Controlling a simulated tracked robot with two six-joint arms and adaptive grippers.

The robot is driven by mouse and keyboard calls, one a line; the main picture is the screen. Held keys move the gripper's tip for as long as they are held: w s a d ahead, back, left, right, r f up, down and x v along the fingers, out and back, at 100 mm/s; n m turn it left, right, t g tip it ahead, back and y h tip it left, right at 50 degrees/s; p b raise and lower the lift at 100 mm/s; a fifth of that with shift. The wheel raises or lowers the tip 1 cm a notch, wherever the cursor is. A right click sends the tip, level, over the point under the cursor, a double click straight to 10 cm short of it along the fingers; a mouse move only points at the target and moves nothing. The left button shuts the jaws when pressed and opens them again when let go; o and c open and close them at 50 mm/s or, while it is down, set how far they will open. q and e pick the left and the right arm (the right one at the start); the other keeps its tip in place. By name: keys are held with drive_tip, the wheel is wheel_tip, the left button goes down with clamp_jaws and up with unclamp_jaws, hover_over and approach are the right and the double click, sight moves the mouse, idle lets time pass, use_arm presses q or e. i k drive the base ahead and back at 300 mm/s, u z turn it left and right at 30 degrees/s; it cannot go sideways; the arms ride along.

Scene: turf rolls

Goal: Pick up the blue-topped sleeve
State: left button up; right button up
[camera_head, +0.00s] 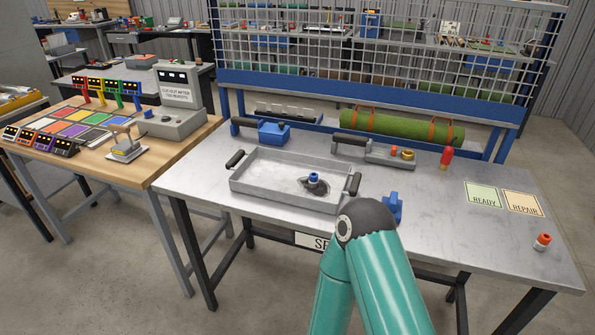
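A small blue-topped piece (314,177), which looks like the blue-topped sleeve, stands in the shallow grey tray (262,195) on the metal table. Dark grey material of unclear shape surrounds its lower part, and the tray floor there is stained. The tray has a black handle at each end. One of my teal arms rises from the bottom edge, and its dark joint covers the table's front edge just right of the tray.
A blue bracket (393,207) stands right of the tray. Behind are a blue tool (272,131) and a grey fixture (377,158). A red item (446,158), green READY card (482,195), REPAIR card (522,203) and orange-topped piece (542,241) lie right. The right-centre tabletop is clear.

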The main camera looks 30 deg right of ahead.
sight(314, 180)
drive_tip(key=z, duration=0.15)
drive_tip(key=i, duration=0.6)
drive_tip(key=z, duration=0.55)
